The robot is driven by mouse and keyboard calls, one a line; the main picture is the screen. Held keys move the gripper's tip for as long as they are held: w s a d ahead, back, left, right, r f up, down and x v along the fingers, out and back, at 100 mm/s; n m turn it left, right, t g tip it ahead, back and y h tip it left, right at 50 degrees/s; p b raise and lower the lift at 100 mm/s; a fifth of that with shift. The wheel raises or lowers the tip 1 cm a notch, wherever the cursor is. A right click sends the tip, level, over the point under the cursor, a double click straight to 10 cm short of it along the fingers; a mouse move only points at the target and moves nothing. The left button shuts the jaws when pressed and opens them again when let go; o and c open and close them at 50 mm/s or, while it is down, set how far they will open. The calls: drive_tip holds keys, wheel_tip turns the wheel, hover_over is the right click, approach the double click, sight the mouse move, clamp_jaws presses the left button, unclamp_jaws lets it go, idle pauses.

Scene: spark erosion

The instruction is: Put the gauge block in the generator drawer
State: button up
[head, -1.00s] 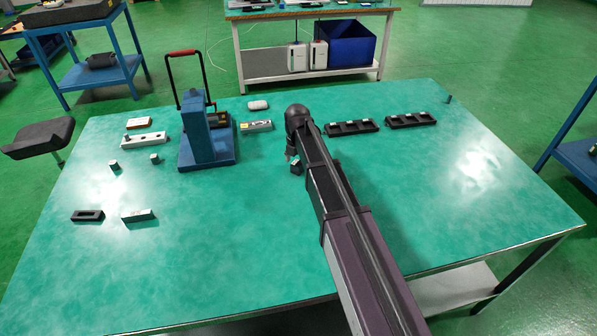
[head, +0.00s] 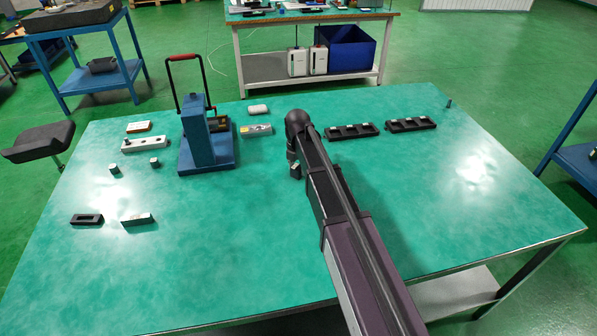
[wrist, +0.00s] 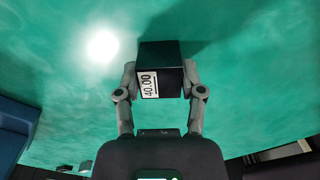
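My gripper (wrist: 160,82) holds a dark block with a white "40.00" label, the gauge block (wrist: 170,56), with one finger on each of its sides in the wrist view. In the head view the block (head: 296,170) shows small below the arm's end, above the green table and right of the blue stand. My fingers are too small to make out there. I cannot pick out a generator drawer with certainty in either view.
A blue stand (head: 200,140) with a red-gripped handle stands left of my arm. Two black slotted trays (head: 352,130) (head: 411,125) lie at the back. Small blocks and a black frame (head: 87,218) lie at left. The table's (head: 240,245) front middle is clear.

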sight(298, 168)
clamp_jaws()
drive_tip(key=shift+r, duration=0.1)
wheel_tip(298, 168, up, 2)
drive_tip(key=p, duration=0.2)
drive_tip(key=shift+r+p, duration=0.25)
drive_tip(key=shift+p, duration=0.15)
drive_tip(key=shift+s+r+p, duration=0.4)
drive_tip(key=shift+r+p, duration=0.15)
drive_tip(key=shift+p, duration=0.05)
drive_tip(key=s, duration=0.5)
drive_tip(key=s+d, duration=0.1)
drive_tip(key=s, duration=0.4)
drive_tip(key=s+r+p, duration=0.1)
drive_tip(key=s, duration=0.4)
drive_tip(key=shift+d, duration=0.3)
drive_tip(key=shift+r, duration=0.1)
wheel_tip(298, 168, up, 5)
drive_tip(key=p, duration=0.5)
drive_tip(key=shift+f, duration=0.2)
